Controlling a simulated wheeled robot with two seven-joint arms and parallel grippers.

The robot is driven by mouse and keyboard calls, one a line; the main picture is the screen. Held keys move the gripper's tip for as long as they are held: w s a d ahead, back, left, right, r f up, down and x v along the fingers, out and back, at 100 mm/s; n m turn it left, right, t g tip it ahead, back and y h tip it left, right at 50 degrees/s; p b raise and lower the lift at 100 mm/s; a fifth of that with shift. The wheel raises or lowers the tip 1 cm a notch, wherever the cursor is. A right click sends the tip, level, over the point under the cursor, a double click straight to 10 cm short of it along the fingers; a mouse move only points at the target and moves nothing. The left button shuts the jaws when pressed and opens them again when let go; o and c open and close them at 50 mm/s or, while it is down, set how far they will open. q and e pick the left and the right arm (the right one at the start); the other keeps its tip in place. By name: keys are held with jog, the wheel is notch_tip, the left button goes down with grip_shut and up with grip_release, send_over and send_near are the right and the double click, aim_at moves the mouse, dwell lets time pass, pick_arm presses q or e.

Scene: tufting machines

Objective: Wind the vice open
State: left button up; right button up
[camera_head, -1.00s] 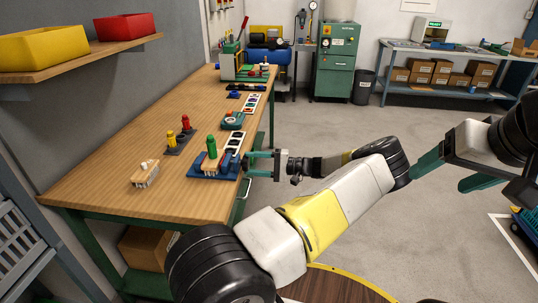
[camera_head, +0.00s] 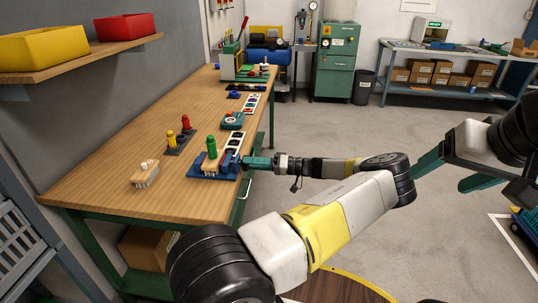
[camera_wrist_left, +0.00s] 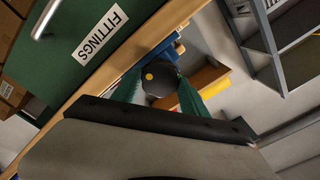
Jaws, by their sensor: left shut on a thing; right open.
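The blue vice (camera_head: 222,173) sits at the near right edge of the wooden bench. A green-topped piece (camera_head: 212,148) stands beside its jaws, and a wooden-looking block (camera_head: 210,166) is at its left. My left gripper (camera_head: 246,162) reaches in from the right at the vice's end. In the left wrist view, its green fingers (camera_wrist_left: 160,88) close around a dark round knob with a yellow dot (camera_wrist_left: 158,78), which I take as the vice handle. My right gripper (camera_head: 458,170) is open and empty at the right, away from the bench.
A brush (camera_head: 145,175) and a stand with yellow and red pieces (camera_head: 180,136) lie left of the vice. A teal tool (camera_head: 233,121) lies behind it. A drawer front labelled FITTINGS (camera_wrist_left: 85,35) is close to the left gripper.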

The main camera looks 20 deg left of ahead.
pick_arm(q)
jog(key=shift+n, duration=0.9)
jog(key=shift+f, duration=0.1)
jog(key=o, duration=1.4)
jog(key=shift+c, duration=0.2)
jog(key=v, duration=0.8)
jog(key=shift+s, duration=0.1)
